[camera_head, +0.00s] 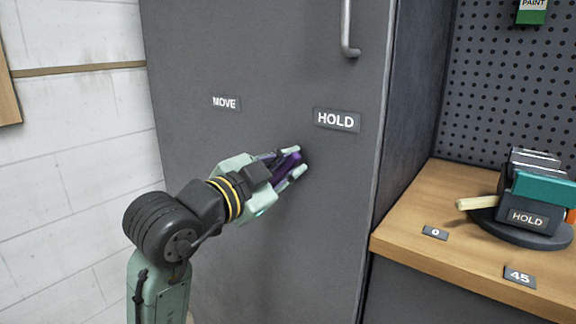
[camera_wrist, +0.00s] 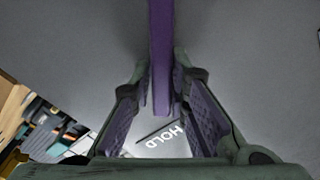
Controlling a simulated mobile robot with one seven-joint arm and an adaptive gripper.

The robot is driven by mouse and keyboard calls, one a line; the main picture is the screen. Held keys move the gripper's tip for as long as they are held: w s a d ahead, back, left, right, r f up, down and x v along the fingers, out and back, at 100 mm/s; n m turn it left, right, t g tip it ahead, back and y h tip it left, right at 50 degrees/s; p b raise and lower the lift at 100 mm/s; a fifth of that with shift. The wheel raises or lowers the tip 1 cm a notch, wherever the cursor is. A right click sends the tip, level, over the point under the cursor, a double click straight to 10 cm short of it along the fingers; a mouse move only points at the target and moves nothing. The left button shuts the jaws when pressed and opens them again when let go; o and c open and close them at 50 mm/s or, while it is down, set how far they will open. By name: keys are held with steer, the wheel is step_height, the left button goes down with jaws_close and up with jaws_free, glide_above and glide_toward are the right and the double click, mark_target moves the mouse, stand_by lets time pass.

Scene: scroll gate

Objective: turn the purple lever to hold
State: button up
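The purple lever (camera_head: 288,164) is on the grey cabinet door, below and left of the HOLD label (camera_head: 337,120) in the head view. The MOVE label (camera_head: 225,103) is farther left on the same door. My gripper (camera_head: 293,162) has its two fingers on either side of the lever, close against it. In the wrist view the lever (camera_wrist: 162,50) comes down from the top edge between the fingertips (camera_wrist: 162,85), which look closed on its sides. The HOLD label also shows in the wrist view (camera_wrist: 165,138). My fingers partly hide the lever in the head view.
A vertical handle (camera_head: 347,30) is on the door's upper right. A wooden bench (camera_head: 405,235) stands to the right, with 0 and 45 labels and a device (camera_head: 535,200) with its own HOLD label and a pale handle. The door around the lever is clear.

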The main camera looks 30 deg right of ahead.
steer(key=o, duration=0.4)
steer(key=shift+c, duration=0.2)
steer(key=v, duration=1.2)
